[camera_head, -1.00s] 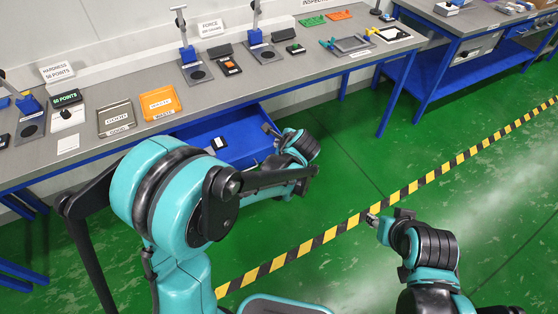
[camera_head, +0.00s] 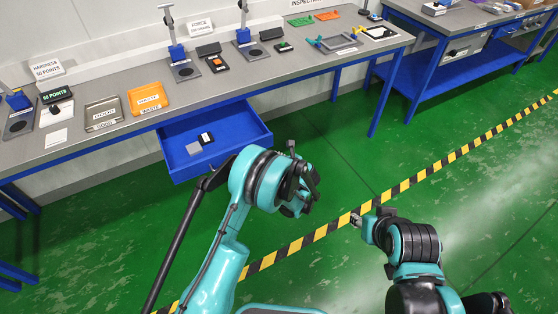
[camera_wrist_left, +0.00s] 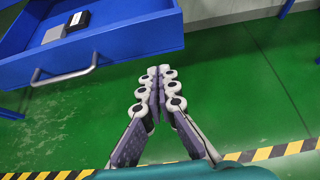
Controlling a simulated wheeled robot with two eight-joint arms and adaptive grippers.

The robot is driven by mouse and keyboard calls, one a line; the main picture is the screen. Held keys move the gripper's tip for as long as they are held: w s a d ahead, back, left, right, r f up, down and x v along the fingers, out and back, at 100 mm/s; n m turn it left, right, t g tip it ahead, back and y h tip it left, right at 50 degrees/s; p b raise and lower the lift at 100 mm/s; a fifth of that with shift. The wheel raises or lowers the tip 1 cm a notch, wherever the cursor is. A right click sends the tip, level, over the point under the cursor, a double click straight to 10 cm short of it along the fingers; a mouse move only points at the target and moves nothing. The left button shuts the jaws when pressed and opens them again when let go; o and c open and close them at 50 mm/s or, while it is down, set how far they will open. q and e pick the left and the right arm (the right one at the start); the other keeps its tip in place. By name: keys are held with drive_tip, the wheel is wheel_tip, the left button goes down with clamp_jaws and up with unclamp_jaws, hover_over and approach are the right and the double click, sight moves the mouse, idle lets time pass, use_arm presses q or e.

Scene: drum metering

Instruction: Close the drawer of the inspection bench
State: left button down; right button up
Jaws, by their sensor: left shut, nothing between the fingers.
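The blue drawer (camera_head: 234,130) of the inspection bench (camera_head: 150,120) stands pulled out below the tabletop. A grey block (camera_head: 194,148) and a dark box with a white label (camera_head: 206,138) lie inside it. In the left wrist view the drawer front (camera_wrist_left: 130,42) and its metal bar handle (camera_wrist_left: 66,77) show at the upper left. My left gripper (camera_wrist_left: 158,72) is shut and empty, in front of the drawer and to the right of the handle, apart from it. My right gripper (camera_head: 355,219) is over the floor at the right, away from the drawer; its finger opening is unclear.
Trays (camera_head: 148,98), test stands (camera_head: 180,52) and small devices stand on the bench top. A second blue bench (camera_head: 440,75) is at the upper right. Yellow-black floor tape (camera_head: 320,233) crosses the open green floor.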

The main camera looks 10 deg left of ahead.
sight(264, 144)
use_arm(q)
drive_tip(key=shift+w+a+f+b, duration=0.35)
drive_tip(key=shift+w+a, duration=0.35)
drive_tip(key=shift+w, duration=0.3)
drive_tip(key=shift+w+a+f+b, duration=0.3)
drive_tip(key=shift+w+a+b, duration=0.25)
drive_tip(key=shift+w, duration=0.5)
drive_tip(key=shift+w+a+f+b, duration=0.3)
drive_tip(key=shift+w+a, duration=0.5)
drive_tip(key=shift+w, duration=0.2)
use_arm(e)
drive_tip(key=shift+f, duration=1.4)
use_arm(q)
drive_tip(key=shift+w, duration=0.1)
